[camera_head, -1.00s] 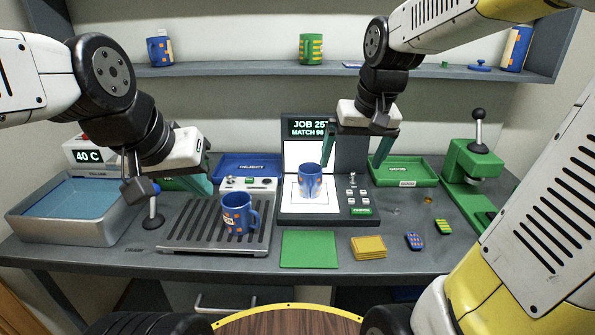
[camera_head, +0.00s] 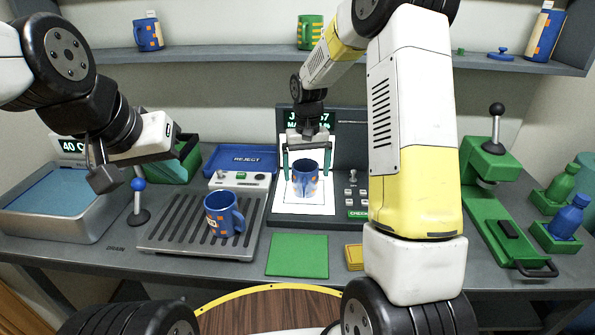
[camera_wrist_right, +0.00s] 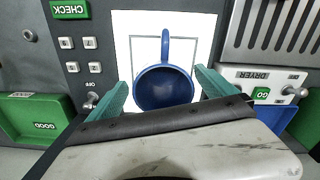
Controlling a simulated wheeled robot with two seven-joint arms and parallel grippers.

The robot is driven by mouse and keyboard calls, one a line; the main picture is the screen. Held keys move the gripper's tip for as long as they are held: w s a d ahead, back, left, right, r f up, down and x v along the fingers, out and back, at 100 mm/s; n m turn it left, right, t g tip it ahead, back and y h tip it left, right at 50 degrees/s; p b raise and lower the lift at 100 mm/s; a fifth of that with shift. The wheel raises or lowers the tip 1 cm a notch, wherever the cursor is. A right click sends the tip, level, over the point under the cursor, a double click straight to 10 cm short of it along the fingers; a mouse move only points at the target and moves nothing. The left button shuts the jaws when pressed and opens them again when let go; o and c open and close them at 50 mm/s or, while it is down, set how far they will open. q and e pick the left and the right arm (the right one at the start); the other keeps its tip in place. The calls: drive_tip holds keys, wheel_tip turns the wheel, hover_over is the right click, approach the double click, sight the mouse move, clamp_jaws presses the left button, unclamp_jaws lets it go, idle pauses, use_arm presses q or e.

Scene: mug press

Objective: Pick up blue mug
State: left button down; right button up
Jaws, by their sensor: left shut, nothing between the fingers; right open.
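A blue mug (camera_head: 305,182) with orange patches stands upright on the white lit plate of the checking station. My right gripper (camera_head: 306,165) is open above it, with one green finger on each side. The right wrist view looks down into the empty mug (camera_wrist_right: 164,88), its handle pointing up in the picture, between the open fingers. Whether the fingers touch it I cannot tell. A second blue mug (camera_head: 222,214) stands on the slotted dryer grate (camera_head: 165,238), handle to the right. My left gripper (camera_head: 188,150) is shut and empty over the back left, partly hidden.
A water basin (camera_head: 55,205) and a lever (camera_head: 139,200) are at left. The reject tray (camera_head: 240,160) lies behind the dryer. A green mat (camera_head: 297,255) lies in front. A green press (camera_head: 490,190) stands at right. My right arm hides the table's middle right.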

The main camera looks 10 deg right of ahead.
wheel_tip(320, 180, down, 4)
drive_tip(key=shift+w+a+f, duration=0.1)
drive_tip(key=shift+a+f, duration=0.05)
drive_tip(key=shift+f, duration=0.05)
drive_tip(key=shift+c, duration=0.5)
drive_tip(key=shift+r, duration=0.1)
drive_tip(key=c, duration=2)
